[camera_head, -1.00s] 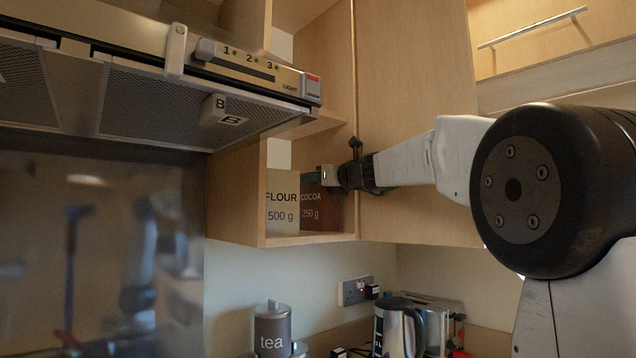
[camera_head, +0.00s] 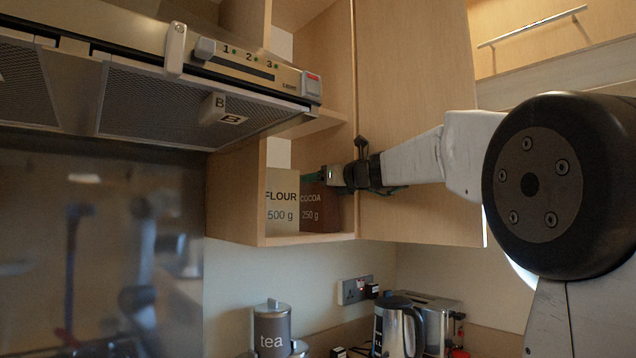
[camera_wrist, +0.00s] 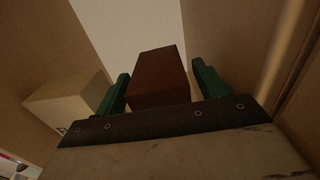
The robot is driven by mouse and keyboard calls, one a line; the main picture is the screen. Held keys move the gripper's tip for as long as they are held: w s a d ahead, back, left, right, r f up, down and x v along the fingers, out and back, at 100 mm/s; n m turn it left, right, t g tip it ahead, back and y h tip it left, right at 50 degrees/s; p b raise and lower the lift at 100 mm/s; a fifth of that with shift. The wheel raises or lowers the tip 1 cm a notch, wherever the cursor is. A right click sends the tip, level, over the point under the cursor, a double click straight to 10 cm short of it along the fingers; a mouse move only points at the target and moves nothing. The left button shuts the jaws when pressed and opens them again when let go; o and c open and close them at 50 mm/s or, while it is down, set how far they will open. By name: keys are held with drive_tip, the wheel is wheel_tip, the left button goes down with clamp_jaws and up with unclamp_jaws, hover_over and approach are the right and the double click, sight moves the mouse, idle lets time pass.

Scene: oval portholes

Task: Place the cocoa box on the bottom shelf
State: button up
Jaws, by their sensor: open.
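The brown cocoa box (camera_head: 320,210) stands upright on the bottom shelf (camera_head: 300,239) of the open wall cupboard, just right of the flour box. My gripper (camera_head: 318,177) reaches in from the right at the height of the cocoa box's top. In the wrist view, the cocoa box (camera_wrist: 159,78) sits between the two green fingers of my open gripper (camera_wrist: 163,85), with a narrow gap visible on the right. The cocoa box's lower part is hidden there by the gripper body.
The cream flour box (camera_head: 282,202) stands close left of the cocoa box and also shows in the wrist view (camera_wrist: 68,100). The open cupboard door (camera_head: 418,110) is behind my arm. The cooker hood (camera_head: 170,95) is at left. A tea canister (camera_head: 272,328) and kettle (camera_head: 398,328) stand below.

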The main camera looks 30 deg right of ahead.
drive_tip(key=s+d, duration=0.2)
drive_tip(key=s, duration=0.8)
drive_tip(key=s+a+f+n+g+y, duration=0.1)
drive_tip(key=s+a+f+n+g, duration=0.4)
drive_tip(key=s+a+f+n, duration=0.5)
drive_tip(key=s+a+f+n+g+y, duration=0.1)
drive_tip(key=s+a+f+n+g, duration=0.35)
drive_tip(key=a+f+n, duration=0.6)
drive_tip(key=s+d+f+n+g+h, duration=0.3)
drive_tip(key=s+f+n+g+h, duration=0.2)
drive_tip(key=s+f+n, duration=0.8)
drive_tip(key=s+f+g, duration=0.2)
drive_tip(key=s+f, duration=0.4)
drive_tip(key=f, duration=0.2)
drive_tip(key=shift+d+f, duration=0.2)
drive_tip(key=shift+f, duration=0.15)
